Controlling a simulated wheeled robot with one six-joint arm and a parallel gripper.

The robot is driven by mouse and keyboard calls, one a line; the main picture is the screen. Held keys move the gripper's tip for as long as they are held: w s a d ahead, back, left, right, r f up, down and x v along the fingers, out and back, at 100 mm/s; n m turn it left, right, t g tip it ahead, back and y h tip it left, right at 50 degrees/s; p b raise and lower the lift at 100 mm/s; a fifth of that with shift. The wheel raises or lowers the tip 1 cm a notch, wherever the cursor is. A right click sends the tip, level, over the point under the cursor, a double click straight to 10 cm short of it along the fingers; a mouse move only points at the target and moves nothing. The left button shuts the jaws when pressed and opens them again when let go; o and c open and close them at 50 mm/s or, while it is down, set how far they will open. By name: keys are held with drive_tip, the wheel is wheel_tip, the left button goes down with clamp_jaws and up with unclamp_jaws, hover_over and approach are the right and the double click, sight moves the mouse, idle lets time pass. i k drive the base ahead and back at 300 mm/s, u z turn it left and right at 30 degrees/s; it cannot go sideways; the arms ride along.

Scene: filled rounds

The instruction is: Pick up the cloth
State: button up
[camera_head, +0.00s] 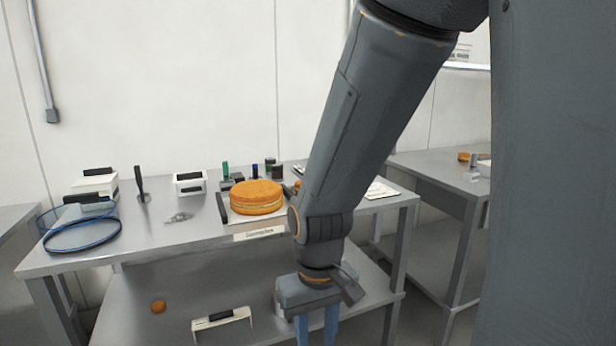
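I cannot make out a cloth for certain. A flat white piece (381,190) lies at the right end of the steel table, partly behind my arm; I cannot tell whether it is cloth or paper. My gripper (316,330) points down at the bottom of the view, in front of the table. Its two blue fingers stand apart with nothing visible between them. Their tips are cut off by the lower edge of the frame.
The steel table (150,243) holds a round orange-brown cake-like thing (257,196), a blue-rimmed hoop (82,235), white boxes and small dark items. Another table (440,171) stands right.

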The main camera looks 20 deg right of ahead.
sight(237, 177)
drive_tip(key=k, duration=0.6)
drive_tip(key=z, duration=0.9)
drive_tip(key=i, duration=0.6)
drive_tip(key=z, duration=0.55)
drive_tip(key=i, duration=0.75)
drive_tip(key=u, duration=0.65)
drive_tip(key=i, duration=0.6)
drive_tip(key=u, duration=0.65)
